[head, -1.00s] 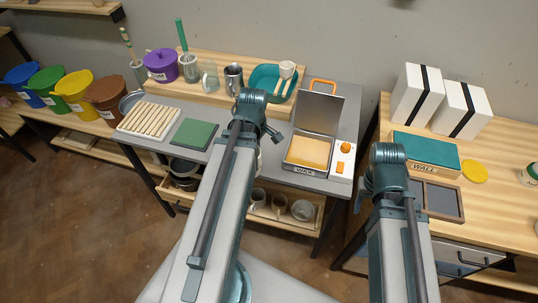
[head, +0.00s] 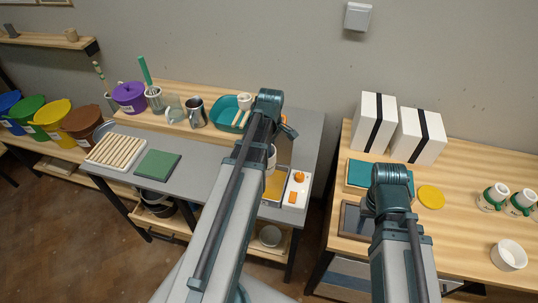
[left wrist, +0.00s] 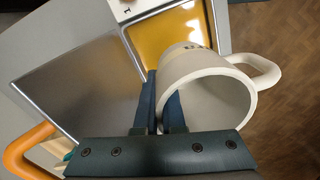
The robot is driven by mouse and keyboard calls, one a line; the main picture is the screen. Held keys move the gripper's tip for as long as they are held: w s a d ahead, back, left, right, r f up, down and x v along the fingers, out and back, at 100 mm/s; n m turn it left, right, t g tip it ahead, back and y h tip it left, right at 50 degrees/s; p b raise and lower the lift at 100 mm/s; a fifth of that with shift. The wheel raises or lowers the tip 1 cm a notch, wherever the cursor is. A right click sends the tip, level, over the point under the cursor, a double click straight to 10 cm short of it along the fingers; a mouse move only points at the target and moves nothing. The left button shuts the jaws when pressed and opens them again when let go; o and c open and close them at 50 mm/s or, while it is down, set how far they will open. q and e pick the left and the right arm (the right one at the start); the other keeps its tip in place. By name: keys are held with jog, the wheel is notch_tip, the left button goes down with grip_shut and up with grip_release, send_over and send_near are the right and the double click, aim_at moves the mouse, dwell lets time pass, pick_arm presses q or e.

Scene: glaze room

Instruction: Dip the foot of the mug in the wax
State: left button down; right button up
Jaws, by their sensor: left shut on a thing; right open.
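A pale mug (left wrist: 205,92) is held by my left gripper (left wrist: 168,105), whose fingers are shut on its wall. In the left wrist view its open rim faces the camera, its handle points right and its foot points away, overlapping the near edge of the amber wax (left wrist: 165,35). I cannot tell whether the foot touches the wax. In the head view the mug (head: 271,157) shows partly behind my left arm, beside the wax (head: 277,184); the left fingers are hidden there. My right gripper (head: 369,204) is open and empty over the right bench, its fingers mostly hidden by its wrist.
The wax pan's raised metal lid (left wrist: 75,85) with an orange handle (left wrist: 22,148) stands close to my left gripper. A control panel (head: 297,188) is right of the wax. A green pad (head: 158,164) and a ribbed rack (head: 117,151) lie left. White boxes (head: 418,135) stand on the right bench.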

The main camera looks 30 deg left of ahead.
pick_arm(q)
jog(key=shift+f+b, duration=3.85)
jog(key=shift+f, duration=0.1)
pick_arm(e)
jog(key=shift+f, duration=4)
pick_arm(q)
jog(key=shift+f+b, duration=0.45)
pick_arm(e)
jog(key=shift+f, duration=0.4)
pick_arm(q)
jog(key=shift+r, duration=0.15)
pick_arm(e)
jog(key=shift+r, duration=0.1)
pick_arm(q)
jog(key=shift+r+p, duration=1.4)
jog(key=shift+p, duration=0.15)
pick_arm(e)
jog(key=shift+r, duration=1.4)
pick_arm(q)
jog(key=shift+r, duration=0.1)
pick_arm(e)
jog(key=shift+r, duration=0.1)
pick_arm(q)
notch_tip(320, 180, up, 7)
jog(key=p, duration=0.7)
pick_arm(e)
notch_tip(320, 180, up, 7)
